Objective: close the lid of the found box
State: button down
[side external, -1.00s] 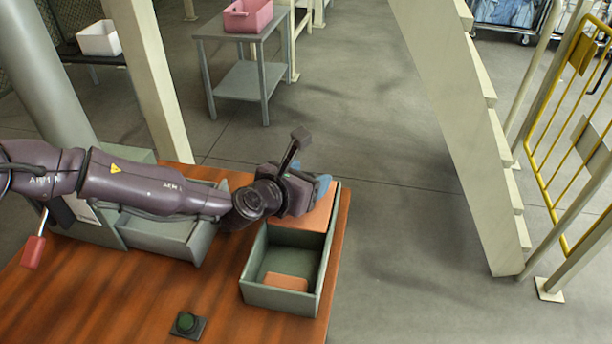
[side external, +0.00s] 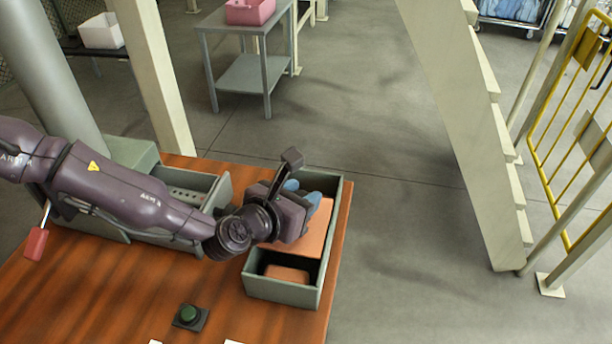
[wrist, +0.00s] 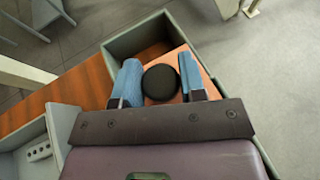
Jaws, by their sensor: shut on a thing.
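The grey-green box (side external: 280,292) stands at the right edge of the wooden table. Its flat orange lid (side external: 315,225) lies across the middle of the box, with open gaps at the far and near ends. A similar orange piece (side external: 286,273) shows low inside the near end. My gripper (side external: 303,199) is over the lid. In the wrist view its blue fingers (wrist: 162,85) stand on either side of a round black knob (wrist: 161,83) on the lid, shut on it. The contact low on the knob is hidden.
A grey unit with an open drawer (side external: 205,190) stands left of the box, under my arm. A red-handled lever (side external: 37,242) is at the left. The table between button and box is clear.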

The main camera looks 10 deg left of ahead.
jog(key=s, duration=0.5)
jog(key=shift+s, duration=0.2)
jog(key=c, duration=0.8)
grip_release()
jog(key=shift+o, duration=0.2)
jog(key=v, duration=1.3)
jog(key=shift+w+a, duration=0.1)
jog(key=shift+w, duration=0.05)
